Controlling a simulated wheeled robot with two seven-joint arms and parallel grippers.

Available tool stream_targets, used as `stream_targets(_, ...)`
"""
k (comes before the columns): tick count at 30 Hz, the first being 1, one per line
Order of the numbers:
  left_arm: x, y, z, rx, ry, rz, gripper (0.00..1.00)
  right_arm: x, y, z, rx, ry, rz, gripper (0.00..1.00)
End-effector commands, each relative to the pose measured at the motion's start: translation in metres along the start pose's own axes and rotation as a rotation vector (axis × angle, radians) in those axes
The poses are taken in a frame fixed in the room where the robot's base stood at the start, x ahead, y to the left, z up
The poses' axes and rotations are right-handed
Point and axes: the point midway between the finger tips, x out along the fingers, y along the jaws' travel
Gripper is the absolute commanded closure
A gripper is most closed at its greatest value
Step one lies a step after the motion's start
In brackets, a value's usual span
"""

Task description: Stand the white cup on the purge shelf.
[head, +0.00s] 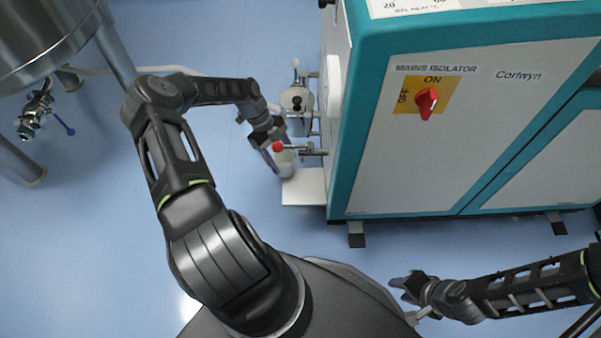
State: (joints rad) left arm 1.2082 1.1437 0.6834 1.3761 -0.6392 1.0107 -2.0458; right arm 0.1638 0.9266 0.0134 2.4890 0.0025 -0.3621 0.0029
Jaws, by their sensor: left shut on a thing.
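The white cup (286,168) is between the fingers of my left gripper (274,160), at the left side of the teal and white machine. My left gripper is shut on it. The cup looks upright, and its upper part is partly hidden by the gripper and a red-knobbed valve. The purge shelf (307,190) is a white plate sticking out from the machine's lower left side. The cup overlaps the shelf's back left part in the picture; I cannot tell whether they touch. My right gripper (398,289) is at the lower right, away from the cup, its fingers too small to judge.
The red-knobbed valve (279,147) sticks out above the shelf, close to the cup. More metal fittings (297,98) stand behind it. The machine (405,150) fills the right. A steel vessel (40,40) stands at upper left. The blue floor between is mostly clear.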

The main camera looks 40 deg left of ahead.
Motion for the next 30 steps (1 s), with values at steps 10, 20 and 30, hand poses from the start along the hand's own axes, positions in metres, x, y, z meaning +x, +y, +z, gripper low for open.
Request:
stream_targets(10,0.017,0.0,-0.03,0.0,-0.001,-0.001,0.8,0.001,0.0,0.0,0.0,0.0,0.0,0.64)
stream_targets(20,0.022,0.001,-0.038,0.002,0.001,0.001,0.8,0.001,0.001,0.0,0.0,0.0,0.0,0.64)
stream_targets(30,0.052,0.001,-0.057,-0.001,0.001,0.0,0.8,0.009,0.005,-0.002,0.004,0.006,0.003,0.64)
